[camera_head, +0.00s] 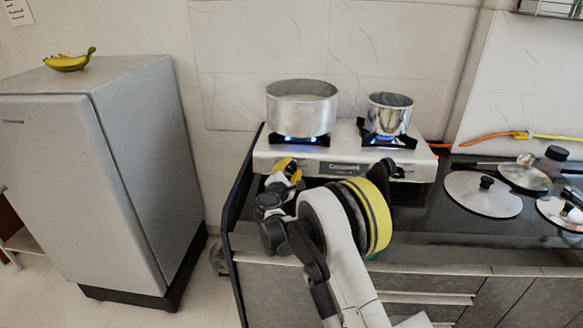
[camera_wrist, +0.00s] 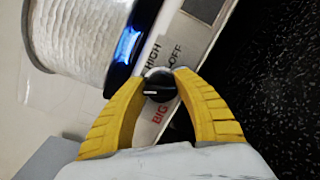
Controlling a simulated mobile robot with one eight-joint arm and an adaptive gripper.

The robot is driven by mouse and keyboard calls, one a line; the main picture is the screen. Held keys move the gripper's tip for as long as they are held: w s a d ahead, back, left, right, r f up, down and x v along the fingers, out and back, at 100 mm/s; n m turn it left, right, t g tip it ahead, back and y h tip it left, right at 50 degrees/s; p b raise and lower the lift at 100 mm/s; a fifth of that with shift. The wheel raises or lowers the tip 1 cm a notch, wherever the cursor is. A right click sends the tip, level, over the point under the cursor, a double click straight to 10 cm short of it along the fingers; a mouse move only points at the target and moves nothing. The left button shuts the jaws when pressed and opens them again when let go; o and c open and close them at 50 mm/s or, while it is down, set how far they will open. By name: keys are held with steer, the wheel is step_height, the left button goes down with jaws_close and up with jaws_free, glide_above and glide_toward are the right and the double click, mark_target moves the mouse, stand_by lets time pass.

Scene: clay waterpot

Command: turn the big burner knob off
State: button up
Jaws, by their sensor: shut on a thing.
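The big burner knob (camera_wrist: 160,84) is black with a pale ring and sits on the stove front, between the "BIG" and "HIGH"/"OFF" labels in the wrist view. My gripper (camera_wrist: 160,82) has its yellow fingers closed on either side of the knob and touching it. In the head view my gripper (camera_head: 287,167) is at the left front of the stove (camera_head: 345,158) and hides the knob. A blue flame (camera_wrist: 127,45) burns under the large pot (camera_head: 302,112); it also shows in the head view. The knob's exact setting is hard to read.
A small pot (camera_head: 389,115) stands on the right burner, with a blue flame under it. Lids (camera_head: 483,197) and an orange hose (camera_head: 497,138) lie on the counter to the right. A fridge (camera_head: 95,170) with bananas (camera_head: 69,62) on top stands at left.

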steer(key=m+g+p, duration=0.1)
steer(key=m, duration=0.5)
steer(key=shift+m, duration=0.4)
steer(key=m+g+p, duration=0.1)
steer(key=m, duration=0.4)
steer(key=shift+f, duration=0.1)
steer(key=m+g+y+p, duration=0.1)
steer(key=m, duration=0.4)
steer(key=m+y, duration=0.1)
steer(key=m, duration=0.3)
steer(key=shift+a+f+m, duration=0.1)
steer(key=shift+m, duration=0.3)
steer(key=shift+y, duration=0.3)
steer(key=o, duration=1.2)
steer(key=shift+s, duration=0.1)
